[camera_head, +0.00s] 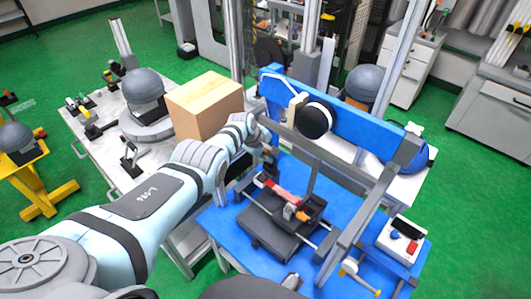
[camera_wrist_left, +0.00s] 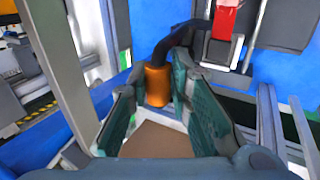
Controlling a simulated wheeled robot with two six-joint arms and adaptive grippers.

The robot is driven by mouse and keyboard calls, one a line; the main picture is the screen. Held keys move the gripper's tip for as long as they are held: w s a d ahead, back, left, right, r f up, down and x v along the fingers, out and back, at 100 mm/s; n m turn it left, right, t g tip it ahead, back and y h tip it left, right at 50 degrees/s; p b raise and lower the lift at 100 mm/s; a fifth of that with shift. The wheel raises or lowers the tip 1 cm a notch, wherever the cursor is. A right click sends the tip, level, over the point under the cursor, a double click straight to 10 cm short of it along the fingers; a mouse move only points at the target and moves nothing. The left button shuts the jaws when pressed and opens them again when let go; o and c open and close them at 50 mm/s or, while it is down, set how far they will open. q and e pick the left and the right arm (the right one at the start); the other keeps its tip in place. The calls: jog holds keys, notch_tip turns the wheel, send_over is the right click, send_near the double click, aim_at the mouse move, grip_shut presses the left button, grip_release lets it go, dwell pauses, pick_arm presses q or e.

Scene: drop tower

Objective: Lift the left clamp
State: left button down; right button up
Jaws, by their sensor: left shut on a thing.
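My left gripper (camera_head: 268,148) reaches in from the left to the left side of the blue drop tower frame (camera_head: 350,120). In the left wrist view its two teal fingers (camera_wrist_left: 158,82) are shut on the orange handle (camera_wrist_left: 157,88) of the left clamp. A black bent lever (camera_wrist_left: 178,38) runs from the handle towards a red piece (camera_wrist_left: 226,18). In the head view the fingers and the handle are small and partly hidden by the wrist. The red piece (camera_head: 285,193) lies over the black fixture (camera_head: 270,230). My right gripper is not in view.
A cardboard box (camera_head: 205,105) stands close beside my left forearm on the grey table (camera_head: 95,145). Metal posts and a crossbar (camera_head: 345,170) of the tower stand close to the gripper. A button box (camera_head: 400,240) is at the right.

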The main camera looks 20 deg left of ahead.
pick_arm(q)
jog(key=shift+w+d+r, duration=0.35)
jog(key=shift+w+r, duration=0.15)
jog(key=shift+w, duration=0.05)
dwell(0.4)
jog(key=c, duration=1.7)
grip_release()
jog(key=shift+o, duration=0.9)
jog(key=shift+w+f, duration=0.1)
jog(key=shift+w, duration=0.05)
jog(key=shift+d+f, duration=0.1)
jog(key=shift+f, duration=0.05)
jog(key=shift+s+f, duration=0.25)
jog(key=shift+s, duration=0.15)
jog(key=shift+r, duration=0.1)
